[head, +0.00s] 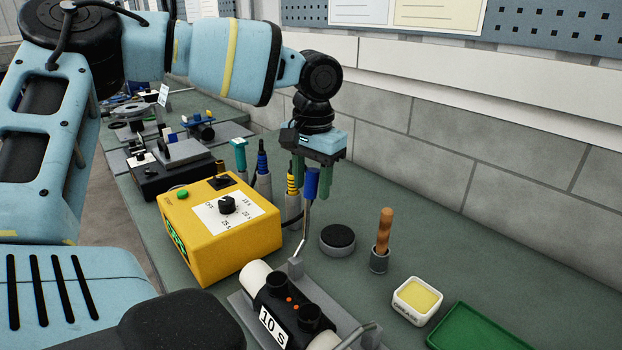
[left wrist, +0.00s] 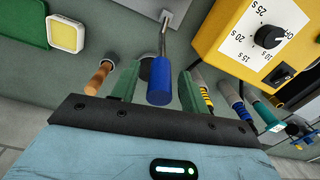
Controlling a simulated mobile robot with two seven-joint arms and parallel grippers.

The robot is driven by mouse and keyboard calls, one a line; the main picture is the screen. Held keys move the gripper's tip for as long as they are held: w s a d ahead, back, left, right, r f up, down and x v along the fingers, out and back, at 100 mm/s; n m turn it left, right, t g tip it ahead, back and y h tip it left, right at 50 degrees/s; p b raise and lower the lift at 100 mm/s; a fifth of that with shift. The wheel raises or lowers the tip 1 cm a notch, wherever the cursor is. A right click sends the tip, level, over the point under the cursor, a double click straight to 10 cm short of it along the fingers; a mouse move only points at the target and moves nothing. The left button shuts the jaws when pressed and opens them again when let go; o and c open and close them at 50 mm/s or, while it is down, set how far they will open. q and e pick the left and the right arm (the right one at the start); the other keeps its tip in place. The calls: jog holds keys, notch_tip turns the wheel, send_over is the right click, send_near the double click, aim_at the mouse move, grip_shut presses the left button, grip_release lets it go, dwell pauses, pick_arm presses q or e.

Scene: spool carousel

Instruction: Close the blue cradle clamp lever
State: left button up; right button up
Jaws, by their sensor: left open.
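The clamp lever has a blue handle (head: 311,183) on a thin metal rod and stands upright, slightly tilted, at the far end of the grey cradle (head: 243,306). The cradle holds a white pipe with a black fitting (head: 289,304) labelled "10 S". My left gripper (head: 311,191) points down over the handle with its green fingers open, one on each side. In the left wrist view the blue handle (left wrist: 160,82) lies between the open fingers, with gaps showing on both sides. My right gripper is not in view.
A yellow timer box (head: 217,232) stands left of the cradle.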

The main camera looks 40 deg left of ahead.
pick_arm(q)
jog(key=shift+f, duration=0.1)
grip_shut()
jog(key=shift+a, duration=0.1)
dwell(0.4)
